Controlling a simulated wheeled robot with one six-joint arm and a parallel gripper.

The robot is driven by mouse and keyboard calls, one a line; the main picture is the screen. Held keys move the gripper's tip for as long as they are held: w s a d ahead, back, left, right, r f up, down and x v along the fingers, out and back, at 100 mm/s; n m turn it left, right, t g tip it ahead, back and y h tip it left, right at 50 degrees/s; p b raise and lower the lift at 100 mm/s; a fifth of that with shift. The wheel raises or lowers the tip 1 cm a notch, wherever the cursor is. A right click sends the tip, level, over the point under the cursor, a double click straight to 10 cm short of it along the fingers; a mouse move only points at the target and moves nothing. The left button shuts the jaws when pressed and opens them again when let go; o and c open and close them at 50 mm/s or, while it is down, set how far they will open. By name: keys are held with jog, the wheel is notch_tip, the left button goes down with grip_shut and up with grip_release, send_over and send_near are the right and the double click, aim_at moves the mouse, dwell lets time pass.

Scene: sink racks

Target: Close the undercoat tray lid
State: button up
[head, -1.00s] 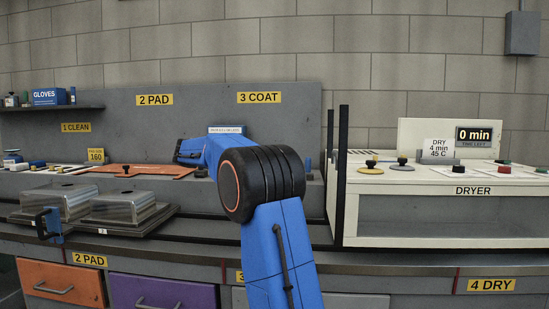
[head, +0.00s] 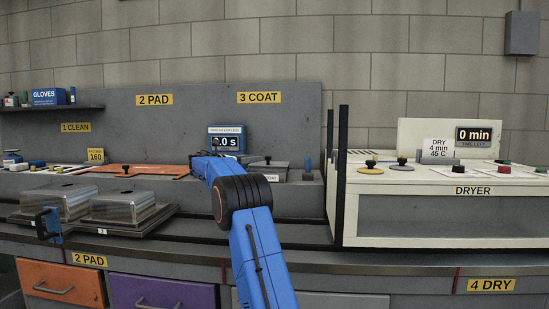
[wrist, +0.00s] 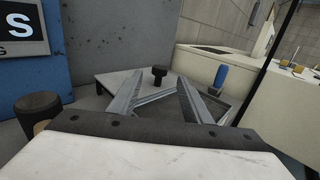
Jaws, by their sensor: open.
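In the wrist view my gripper (wrist: 160,88) is open, with its two grey fingers spread and nothing clasped. Beyond and between the fingertips stands a black knob (wrist: 160,75) on a pale flat lid (wrist: 108,82). I cannot tell whether the fingers touch it. In the head view the grey tray lid (head: 282,165) with its dark knob lies at the 3 COAT station, partly hidden by my blue arm. My gripper is hard to make out there. How far the lid covers the tray is not clear.
A timer display (head: 226,140) stands behind my arm, its blue side close at left in the wrist view. A blue upright knob (head: 308,165) is right of the lid. The white dryer (head: 365,220) stands further right. Two clear-covered boxes (head: 125,205) are at left.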

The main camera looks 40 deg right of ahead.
aim_at(274, 164)
jog(key=d, duration=0.9)
jog(key=s+d, duration=0.1)
jog(key=d, duration=0.3)
jog(key=shift+d, duration=0.15)
grip_shut()
jog(key=shift+s, duration=0.1)
